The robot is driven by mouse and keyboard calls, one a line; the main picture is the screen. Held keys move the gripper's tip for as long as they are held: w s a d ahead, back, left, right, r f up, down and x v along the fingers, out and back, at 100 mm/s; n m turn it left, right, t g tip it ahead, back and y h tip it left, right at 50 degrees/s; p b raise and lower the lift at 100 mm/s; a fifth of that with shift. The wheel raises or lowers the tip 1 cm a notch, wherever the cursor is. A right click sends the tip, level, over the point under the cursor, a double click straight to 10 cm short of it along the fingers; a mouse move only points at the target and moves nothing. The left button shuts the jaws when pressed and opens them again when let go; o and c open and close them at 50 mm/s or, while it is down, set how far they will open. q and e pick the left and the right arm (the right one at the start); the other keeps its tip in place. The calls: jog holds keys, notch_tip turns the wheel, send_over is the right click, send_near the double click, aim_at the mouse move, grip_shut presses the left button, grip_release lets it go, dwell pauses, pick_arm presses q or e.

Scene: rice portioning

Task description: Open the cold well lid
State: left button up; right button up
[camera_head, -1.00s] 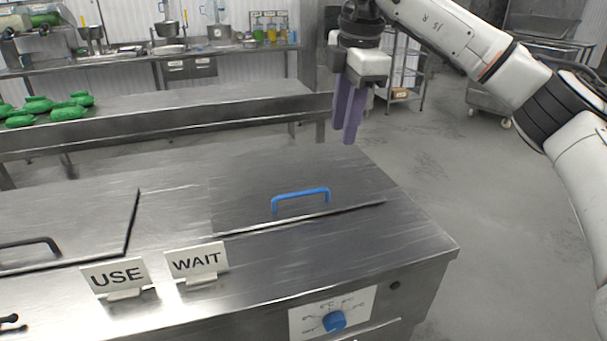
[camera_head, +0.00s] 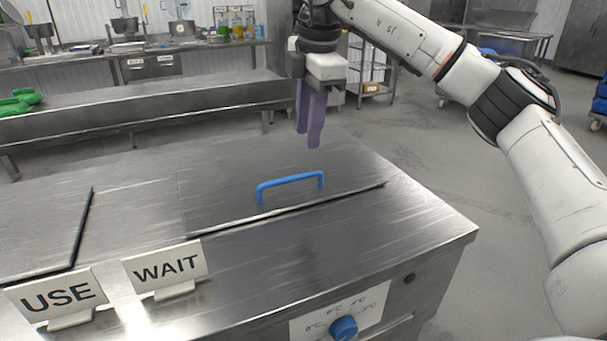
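The cold well lid (camera_head: 225,200) is a flat steel panel in the counter top, lying closed, with a blue handle (camera_head: 290,178) standing up from it. My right gripper (camera_head: 310,140) hangs pointing down above the far part of the lid, behind and slightly right of the handle in the picture, apart from it. Its two purple fingers show close side by side with nothing seen between them; how far apart they are is hard to tell from this angle. My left gripper is not in view.
A USE sign (camera_head: 62,299) and a WAIT sign (camera_head: 166,268) stand on the counter left of the handle. Another lid (camera_head: 40,225) lies at the left. A blue knob (camera_head: 344,327) is on the front panel. Green items (camera_head: 22,100) lie on the back bench.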

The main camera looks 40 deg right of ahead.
aim_at(304, 176)
jog(key=f, duration=0.3)
jog(key=w+f, duration=0.1)
jog(key=f, duration=0.2)
jog(key=w+f, duration=0.1)
jog(key=f, duration=0.2)
jog(key=shift+d+f, duration=0.25)
grip_shut()
